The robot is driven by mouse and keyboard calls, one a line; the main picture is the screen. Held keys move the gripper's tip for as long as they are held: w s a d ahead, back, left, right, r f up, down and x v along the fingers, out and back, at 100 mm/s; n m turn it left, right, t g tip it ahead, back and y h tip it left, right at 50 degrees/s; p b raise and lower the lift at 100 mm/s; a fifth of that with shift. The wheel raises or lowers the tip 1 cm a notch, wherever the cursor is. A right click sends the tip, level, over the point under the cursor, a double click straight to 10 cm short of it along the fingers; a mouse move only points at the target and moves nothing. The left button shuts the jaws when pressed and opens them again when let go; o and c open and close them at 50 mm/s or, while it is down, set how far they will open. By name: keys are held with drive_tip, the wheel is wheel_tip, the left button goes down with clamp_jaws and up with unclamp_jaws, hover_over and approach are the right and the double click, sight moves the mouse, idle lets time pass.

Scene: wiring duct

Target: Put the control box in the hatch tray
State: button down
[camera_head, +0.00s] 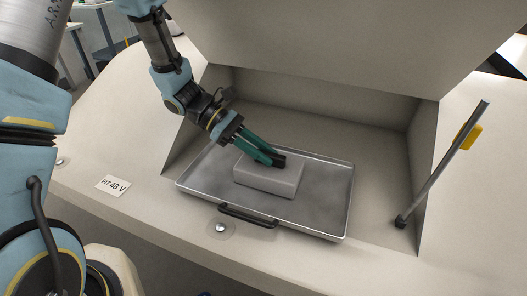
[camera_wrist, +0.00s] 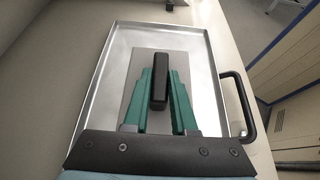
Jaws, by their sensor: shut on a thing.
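The control box (camera_head: 268,180) is a grey block with a black handle on top. It is inside the outline of the hatch tray (camera_head: 325,208), a shallow metal tray with a raised rim and a black front handle. My gripper (camera_head: 277,160) has green fingers and is shut on the box's black handle. In the wrist view the fingers (camera_wrist: 159,90) lie on either side of the handle, and the grey box top (camera_wrist: 140,72) shows around them. The tray (camera_wrist: 119,47) surrounds the box there. I cannot tell whether the box's underside touches the tray floor.
The tray sits in a recess under a raised hatch panel (camera_head: 320,45). A metal strut (camera_head: 445,160) with a yellow tag stands at the right. A label reading "FIT 48 V" (camera_head: 113,186) lies at the left. A round fitting (camera_head: 220,228) is by the tray handle (camera_head: 249,216).

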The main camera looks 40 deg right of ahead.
drive_tip(key=c, duration=0.7)
unclamp_jaws()
drive_tip(key=shift+w+a+r, duration=0.1)
drive_tip(key=shift+w+r, duration=0.05)
drive_tip(key=v, duration=1.2)
drive_tip(key=w+a+m+t+y, duration=0.1)
drive_tip(key=a+t, duration=0.3)
drive_tip(key=a, duration=0.6)
drive_tip(key=w+a+m+t+y, duration=0.2)
drive_tip(key=a+m+t+y, duration=0.1)
drive_tip(key=a, duration=0.7)
drive_tip(key=w+a+m+t+y, duration=0.1)
drive_tip(key=a+m+t+y, duration=0.1)
drive_tip(key=a, duration=0.8)
drive_tip(key=shift+w+a+r+m+t+b, duration=0.15)
drive_tip(key=shift+m+t, duration=0.3)
drive_tip(key=shift+t, duration=0.25)
drive_tip(key=shift+w+r+m+t+b, duration=0.15)
drive_tip(key=shift+m+t, duration=0.3)
drive_tip(key=shift+t, duration=0.25)
